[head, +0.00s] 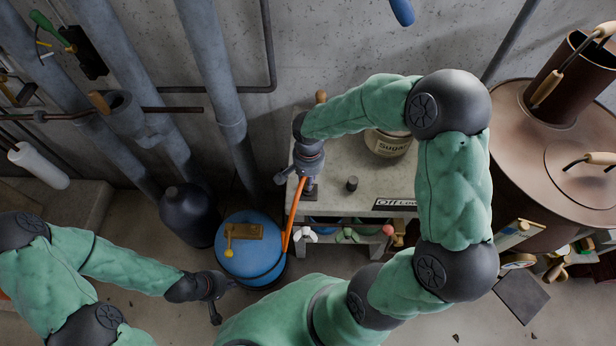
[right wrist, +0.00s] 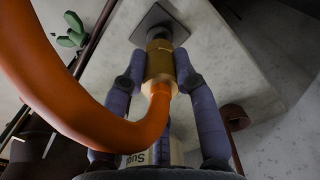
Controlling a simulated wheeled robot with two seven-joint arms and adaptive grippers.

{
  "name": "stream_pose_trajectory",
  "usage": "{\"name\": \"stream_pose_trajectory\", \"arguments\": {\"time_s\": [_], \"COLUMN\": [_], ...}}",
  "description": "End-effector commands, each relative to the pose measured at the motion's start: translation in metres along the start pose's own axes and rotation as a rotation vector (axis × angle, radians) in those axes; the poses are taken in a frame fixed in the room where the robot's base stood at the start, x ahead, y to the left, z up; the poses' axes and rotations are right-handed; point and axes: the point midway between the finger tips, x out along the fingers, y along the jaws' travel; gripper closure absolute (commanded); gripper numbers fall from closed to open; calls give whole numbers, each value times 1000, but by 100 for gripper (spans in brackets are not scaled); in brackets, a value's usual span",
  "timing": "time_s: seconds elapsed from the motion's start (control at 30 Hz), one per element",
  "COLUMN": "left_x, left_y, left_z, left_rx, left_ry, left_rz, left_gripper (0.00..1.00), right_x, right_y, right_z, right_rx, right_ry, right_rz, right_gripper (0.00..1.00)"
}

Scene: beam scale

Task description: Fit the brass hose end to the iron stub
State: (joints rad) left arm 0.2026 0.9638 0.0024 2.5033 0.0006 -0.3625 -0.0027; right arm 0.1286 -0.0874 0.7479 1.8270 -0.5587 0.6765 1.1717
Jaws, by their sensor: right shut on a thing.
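The brass hose end (right wrist: 160,62) is between the two fingers of my right gripper (right wrist: 161,68) in the right wrist view. The orange hose (right wrist: 75,95) curves away from it and hangs past the bench's left edge in the head view (head: 293,215). A dark square plate with a dark round stub, apparently the iron stub (right wrist: 178,32), shows just beyond the brass end. I cannot tell whether they touch or are joined. My right gripper (head: 309,172) is over the bench's left side. My left gripper (head: 222,298) looks open and empty, beside the blue cylinder.
The grey bench (head: 350,160) carries a sugar tin (head: 388,143) and a small dark knob (head: 352,183). A blue cylinder (head: 250,255) with a brass fitting (head: 240,233) stands left of it. A copper vessel (head: 535,150) stands at right. Pipes (head: 210,60) line the wall.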

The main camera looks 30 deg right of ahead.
Motion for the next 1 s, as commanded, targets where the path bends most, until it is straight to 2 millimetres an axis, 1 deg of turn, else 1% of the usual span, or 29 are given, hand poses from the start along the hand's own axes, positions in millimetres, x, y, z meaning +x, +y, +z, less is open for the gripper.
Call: {"name": "stream_pose_trajectory", "arguments": {"time_s": [1.0], "left_x": [23], "left_y": [-8], "left_z": [-1], "left_rx": [0], "left_ry": [0], "left_rz": [0], "left_gripper": [100], "right_x": [27], "right_y": [0], "right_z": [0], "right_rx": [0], "right_ry": [0], "right_rz": [0], "right_gripper": [100]}}
